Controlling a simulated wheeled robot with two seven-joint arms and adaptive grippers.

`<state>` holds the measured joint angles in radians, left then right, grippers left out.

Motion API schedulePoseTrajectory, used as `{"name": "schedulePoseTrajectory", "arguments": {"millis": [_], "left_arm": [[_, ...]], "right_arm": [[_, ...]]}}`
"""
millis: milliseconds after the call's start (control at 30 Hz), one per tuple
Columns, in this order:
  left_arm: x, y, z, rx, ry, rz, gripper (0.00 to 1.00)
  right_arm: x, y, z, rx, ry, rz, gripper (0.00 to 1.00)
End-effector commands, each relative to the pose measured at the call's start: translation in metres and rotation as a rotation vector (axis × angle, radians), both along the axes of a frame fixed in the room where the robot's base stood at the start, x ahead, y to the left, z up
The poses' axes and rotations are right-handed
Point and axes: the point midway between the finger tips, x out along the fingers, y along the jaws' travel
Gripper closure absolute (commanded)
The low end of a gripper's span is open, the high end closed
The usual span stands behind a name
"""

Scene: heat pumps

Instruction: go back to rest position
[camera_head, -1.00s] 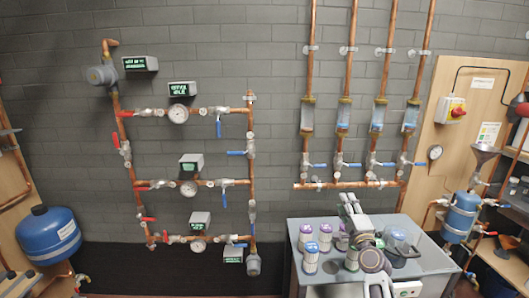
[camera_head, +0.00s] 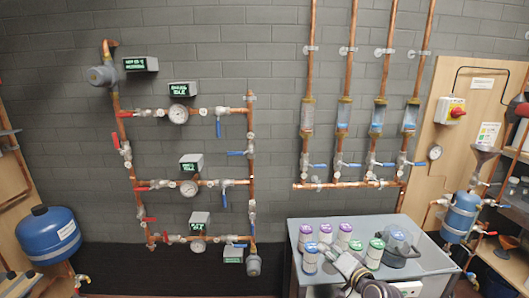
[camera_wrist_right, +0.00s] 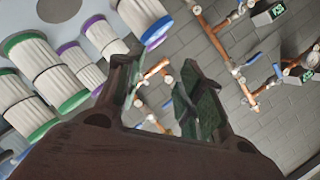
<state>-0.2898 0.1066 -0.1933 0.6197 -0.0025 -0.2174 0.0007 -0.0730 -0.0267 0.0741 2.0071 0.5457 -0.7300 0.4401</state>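My right gripper (camera_head: 328,250) reaches in from the lower right over the grey table, low among the filter cartridges. In the right wrist view its two fingers (camera_wrist_right: 160,85) are spread apart, with nothing between them. Purple-capped cartridges (camera_head: 305,236) stand in a back row on the table. A blue-capped cartridge (camera_head: 310,260) stands in front, left of the gripper. Green-capped cartridges (camera_head: 375,253) stand to its right. In the right wrist view, a blue-rimmed cartridge (camera_wrist_right: 145,20) shows just beyond the left finger, outside the grip. My left gripper is out of view.
The grey table (camera_head: 425,262) also holds a dark grey rounded device (camera_head: 400,249) at the right. Copper pipework with gauges (camera_head: 179,114) covers the brick wall behind. A blue tank (camera_head: 47,236) stands at left, and a wooden panel (camera_head: 455,135) at right. The floor left of the table is clear.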

Motion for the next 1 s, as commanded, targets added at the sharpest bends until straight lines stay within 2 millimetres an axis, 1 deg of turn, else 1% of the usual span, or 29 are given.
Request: {"name": "schedulePoseTrajectory", "arguments": {"millis": [33,167,200,267,400,533,600,700,800,1000], "left_arm": [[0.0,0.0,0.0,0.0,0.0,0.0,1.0],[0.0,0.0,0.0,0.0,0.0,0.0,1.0],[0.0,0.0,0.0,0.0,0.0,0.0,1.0],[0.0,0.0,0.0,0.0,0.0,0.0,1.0],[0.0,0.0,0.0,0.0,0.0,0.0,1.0],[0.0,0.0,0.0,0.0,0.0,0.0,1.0],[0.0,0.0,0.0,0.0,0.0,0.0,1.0],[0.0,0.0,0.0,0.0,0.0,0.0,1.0],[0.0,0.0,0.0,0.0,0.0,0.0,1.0],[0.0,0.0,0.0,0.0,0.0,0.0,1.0]], "right_arm": [[-0.014,0.005,-0.012,-0.059,0.035,0.028,0.62],[-0.05,0.013,-0.04,-0.212,0.127,0.103,0.62],[-0.061,0.015,-0.049,-0.258,0.157,0.126,0.62],[-0.079,0.017,-0.06,-0.325,0.2,0.162,0.62],[-0.123,0.019,-0.085,-0.477,0.304,0.246,0.62],[-0.166,0.018,-0.103,-0.608,0.4,0.326,0.62],[-0.19,0.016,-0.111,-0.672,0.452,0.368,0.62],[-0.218,0.012,-0.118,-0.75,0.514,0.418,0.62],[-0.239,0.009,-0.121,-0.802,0.561,0.457,0.62],[-0.27,0.003,-0.126,-0.875,0.631,0.513,0.62]]}}
